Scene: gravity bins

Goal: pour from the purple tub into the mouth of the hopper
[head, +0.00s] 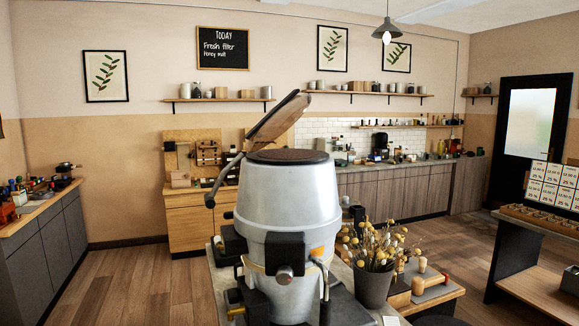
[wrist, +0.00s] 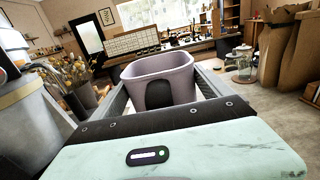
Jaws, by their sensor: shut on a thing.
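The purple tub (wrist: 152,66) is between the two grey fingers of my gripper (wrist: 163,82) in the wrist view, and the gripper is shut on it. The tub looks about upright, with its open rim up and a dark patch on its near side. Its contents are hidden. The hopper (head: 288,205) is a large silver drum in the middle of the head view. Its lid (head: 277,117) is tilted up, and a dark brown round surface shows at its top. A grey curved body (wrist: 28,100), probably the hopper, stands left of the tub in the wrist view. The head view shows neither tub nor gripper.
A dark pot of dried flowers (head: 374,284) stands close to the hopper's right, with a wooden mallet (head: 426,273) beyond it. Brown paper bags (wrist: 287,50) stand at the right in the wrist view. Open wooden floor (head: 130,280) lies left of the hopper.

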